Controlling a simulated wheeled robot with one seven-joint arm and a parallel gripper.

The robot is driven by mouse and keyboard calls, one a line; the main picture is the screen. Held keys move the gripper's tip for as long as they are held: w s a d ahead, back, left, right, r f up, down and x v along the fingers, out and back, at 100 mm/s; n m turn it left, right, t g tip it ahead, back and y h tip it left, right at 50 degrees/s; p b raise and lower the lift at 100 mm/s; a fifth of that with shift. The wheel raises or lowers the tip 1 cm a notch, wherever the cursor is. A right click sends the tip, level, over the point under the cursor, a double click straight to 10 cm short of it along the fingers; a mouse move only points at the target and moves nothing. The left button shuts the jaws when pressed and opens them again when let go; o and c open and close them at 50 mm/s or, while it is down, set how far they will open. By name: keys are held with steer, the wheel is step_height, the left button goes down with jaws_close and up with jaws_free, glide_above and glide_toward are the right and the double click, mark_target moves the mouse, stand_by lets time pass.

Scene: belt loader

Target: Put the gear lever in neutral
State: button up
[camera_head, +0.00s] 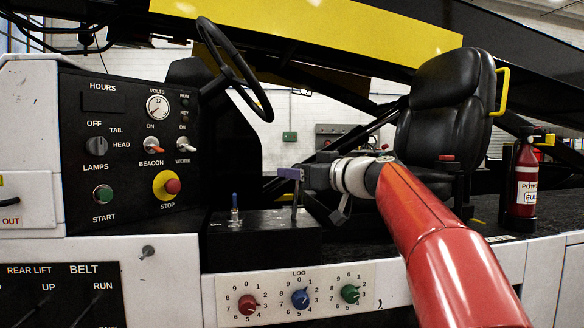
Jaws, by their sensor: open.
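A black control box (265,240) stands on the ledge below the steering wheel, left of the seat. A short blue lever (235,208) stands upright at its left end. A grey upright stem (294,208) shows at its right end; I cannot tell which of the two is the gear lever. My gripper (305,188) reaches in from the right and is open around the top of the grey stem's place. A purple-grey piece (290,173) is at its tip; I cannot tell whether it is a finger or a knob. Contact with the stem is unclear.
The steering wheel (235,70) is above left, and the black seat (440,110) is behind my red arm. A dash panel (125,150) with a red stop button (172,186) stands left. Log dials (299,298) are below the box. A fire extinguisher (524,185) is at right.

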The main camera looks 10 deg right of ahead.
steer(key=shift+x, duration=1.1)
jaws_close()
steer(key=shift+p, duration=0.4)
